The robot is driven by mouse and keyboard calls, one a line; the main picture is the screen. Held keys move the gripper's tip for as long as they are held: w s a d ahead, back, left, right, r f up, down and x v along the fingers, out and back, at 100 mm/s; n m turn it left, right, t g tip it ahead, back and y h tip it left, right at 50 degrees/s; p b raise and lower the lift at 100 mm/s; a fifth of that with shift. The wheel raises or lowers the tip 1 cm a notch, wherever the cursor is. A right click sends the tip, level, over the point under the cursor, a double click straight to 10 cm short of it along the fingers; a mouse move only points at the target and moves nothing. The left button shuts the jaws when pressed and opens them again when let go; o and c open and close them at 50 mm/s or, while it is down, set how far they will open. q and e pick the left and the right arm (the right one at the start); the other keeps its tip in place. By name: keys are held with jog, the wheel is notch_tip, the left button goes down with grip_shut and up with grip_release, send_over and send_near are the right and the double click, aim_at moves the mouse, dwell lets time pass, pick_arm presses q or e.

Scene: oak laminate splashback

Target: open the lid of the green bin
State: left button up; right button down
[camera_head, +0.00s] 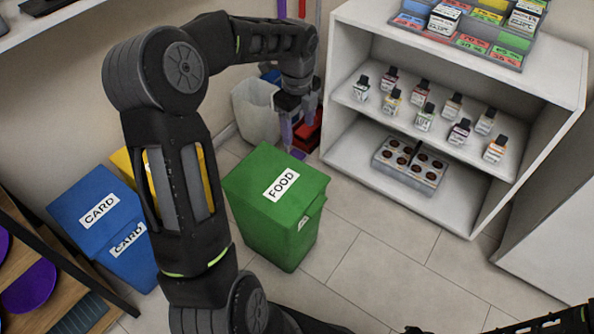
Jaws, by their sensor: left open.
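The green bin (289,224), labelled FOOD, stands upright on the floor in the middle of the view. Its green lid (262,172) is closed and lies flat on top, with the label on it. My left gripper (299,132) is open and points down behind the bin's far edge, beyond the lid. I cannot tell whether its fingers touch the bin. My left arm passes in front of the area left of the bin. My right gripper is out of view; only dark parts of my own body show at the bottom right.
A blue bin (83,197) labelled CARD stands left, with a yellow bin (122,162) partly hidden behind my arm. A pale bin (254,112) and a red dustpan-like item (308,136) lie behind. A white shelf unit (352,168) with small bottles stands right. Floor in front is clear.

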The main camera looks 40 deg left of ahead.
pick_arm(q)
jog(key=shift+o, duration=0.6)
jog(key=shift+s+d+f+n+g+p, duration=0.15)
jog(key=shift+s+d+p, duration=0.15)
jog(key=shift+d, duration=0.25)
jog(key=shift+s+d+n+g+p, duration=0.15)
jog(key=shift+s+d+p, duration=0.15)
jog(key=shift+d, duration=0.2)
jog(key=shift+o, duration=0.8)
jog(key=shift+s+a, duration=0.1)
jog(key=shift+a, duration=0.1)
jog(key=o, duration=0.4)
jog(key=shift+n, duration=0.3)
notch_tip(320, 180, down, 8)
jog(key=shift+r+b, duration=0.1)
jog(key=shift+b, duration=0.7)
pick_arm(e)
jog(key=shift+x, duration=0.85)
pick_arm(q)
jog(key=shift+c, duration=0.3)
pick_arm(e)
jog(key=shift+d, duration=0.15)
pick_arm(q)
grip_shut()
